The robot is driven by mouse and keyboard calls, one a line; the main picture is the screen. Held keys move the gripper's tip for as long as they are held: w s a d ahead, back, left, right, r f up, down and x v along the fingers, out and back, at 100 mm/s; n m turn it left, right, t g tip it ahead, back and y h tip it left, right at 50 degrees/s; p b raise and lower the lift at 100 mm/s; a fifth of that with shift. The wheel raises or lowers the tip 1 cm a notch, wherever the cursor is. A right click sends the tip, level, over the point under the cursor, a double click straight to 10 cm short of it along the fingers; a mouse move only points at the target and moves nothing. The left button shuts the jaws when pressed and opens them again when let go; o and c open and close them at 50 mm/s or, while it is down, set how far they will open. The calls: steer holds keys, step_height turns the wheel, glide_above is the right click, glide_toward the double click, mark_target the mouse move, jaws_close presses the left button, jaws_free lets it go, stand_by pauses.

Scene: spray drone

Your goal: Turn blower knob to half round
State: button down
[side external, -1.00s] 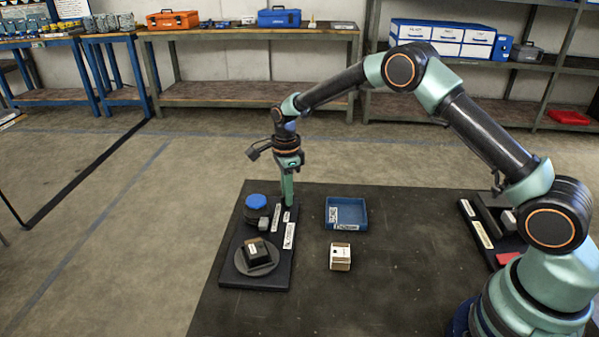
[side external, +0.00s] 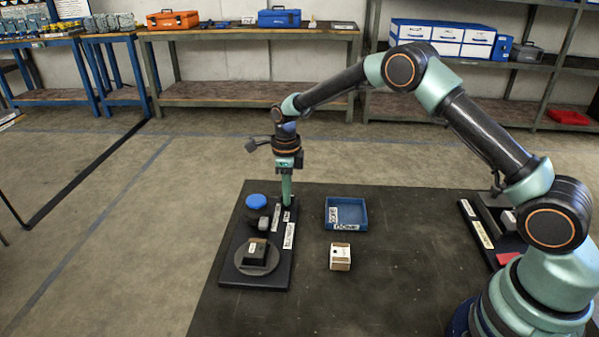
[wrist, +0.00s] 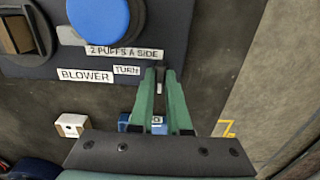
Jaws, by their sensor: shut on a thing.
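My gripper (side external: 287,204) points straight down at the far right corner of the black panel (side external: 228,272). In the wrist view, its two green fingers (wrist: 161,76) come down beside the TURN label (wrist: 126,70) and the BLOWER label (wrist: 86,75). The fingers are shut on the blower knob, which they mostly hide. A small pale strip shows between them. I cannot read the knob's angle. A dark block (side external: 256,248) sits on a grey round disc (side external: 247,270) at the panel's near end.
A blue tray (side external: 360,221) and a small white-topped box (side external: 340,257) stand right of the panel. A dark rack with a red piece (side external: 508,257) lies near my base. The dark table (side external: 400,290) is clear at the front middle.

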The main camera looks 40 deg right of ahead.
steer(key=shift+r, duration=0.1)
steer(key=c, duration=0.9)
jaws_free()
step_height(320, 180, up, 12)
steer(key=shift+r, duration=0.1)
steer(key=s+d+r+n+t, duration=0.2)
steer(key=s+r+n+t, duration=0.1)
steer(key=s+r+n, duration=0.9)
steer(key=s+n+t, duration=0.1)
steer(key=s+n, duration=0.3)
steer(key=n, duration=0.1)
steer(key=s+f+n, duration=0.1)
steer(key=s+n, duration=0.3)
steer(key=n, duration=0.1)
steer(key=s+d+f+n+t, duration=0.1)
steer(key=s+n, duration=0.3)
steer(key=n, duration=0.1)
steer(key=shift+s+d+t, duration=0.1)
steer(key=shift+s+t, duration=0.2)
